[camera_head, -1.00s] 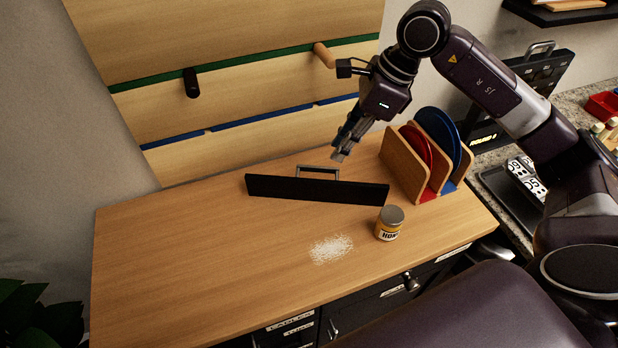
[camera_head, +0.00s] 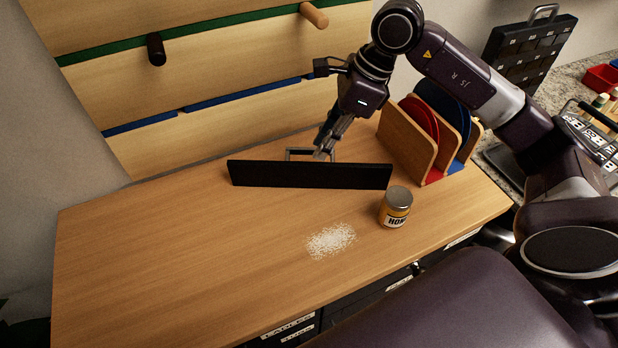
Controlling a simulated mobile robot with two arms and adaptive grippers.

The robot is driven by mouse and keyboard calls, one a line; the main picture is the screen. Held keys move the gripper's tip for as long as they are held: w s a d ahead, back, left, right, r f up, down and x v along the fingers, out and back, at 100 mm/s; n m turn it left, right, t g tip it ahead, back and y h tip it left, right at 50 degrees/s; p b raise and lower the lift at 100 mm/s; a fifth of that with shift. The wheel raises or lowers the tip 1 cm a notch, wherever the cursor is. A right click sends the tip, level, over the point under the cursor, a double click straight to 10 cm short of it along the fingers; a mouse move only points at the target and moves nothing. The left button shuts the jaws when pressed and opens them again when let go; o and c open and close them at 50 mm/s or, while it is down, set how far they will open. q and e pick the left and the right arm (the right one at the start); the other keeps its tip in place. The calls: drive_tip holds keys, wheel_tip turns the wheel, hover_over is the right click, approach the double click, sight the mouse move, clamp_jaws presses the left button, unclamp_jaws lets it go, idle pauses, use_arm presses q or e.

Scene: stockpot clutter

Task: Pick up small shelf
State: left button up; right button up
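The small shelf looks like a long, thin black board (camera_head: 300,175) standing near the back of the wooden counter in the head view. A grey metal handle (camera_head: 298,152) rises from behind its top edge. My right gripper (camera_head: 325,150) points down with its fingertips at the right part of this handle, just behind the board. The fingers overlap the handle in the picture, and I cannot tell whether they touch or close on it. My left gripper is not in view.
A honey jar (camera_head: 396,208) stands in front of the board's right end. White grains (camera_head: 330,240) lie spilled on the counter (camera_head: 170,260). A wooden rack (camera_head: 405,140) with red and blue plates stands at right. The counter's left side is clear.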

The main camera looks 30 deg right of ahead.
sight(309, 163)
drive_tip(key=p+x, duration=0.3)
drive_tip(key=x, duration=0.3)
drive_tip(key=shift+a, duration=0.2)
drive_tip(key=shift+w+a+f, duration=0.15)
drive_tip(key=shift+f, duration=0.4)
clamp_jaws()
drive_tip(key=shift+r, duration=0.1)
